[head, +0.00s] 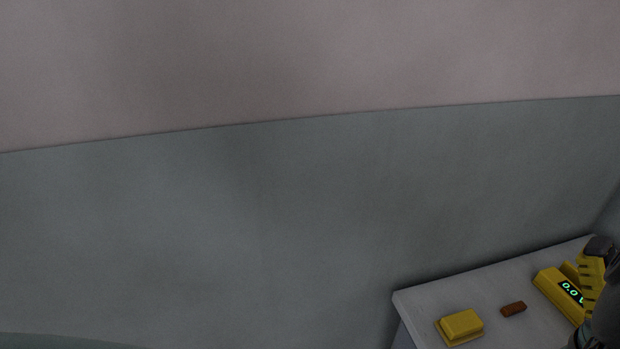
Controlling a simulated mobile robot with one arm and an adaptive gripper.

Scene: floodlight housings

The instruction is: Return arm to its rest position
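Dark parts that look like my arm and gripper (608,285) show at the right edge of the head view, cut off by the frame. They are in front of a yellow slotted or finned piece (587,270) at the right end of a grey-white table. I cannot tell whether the gripper touches that piece or is apart from it. The fingertips cannot be made out, so its opening is unclear.
The table (425,305) stands against the wall at the lower right. On it are a yellow box (460,327), a small brown block (513,309) and a yellow device with a green lit display (560,292). The wall (200,230) fills most of the view.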

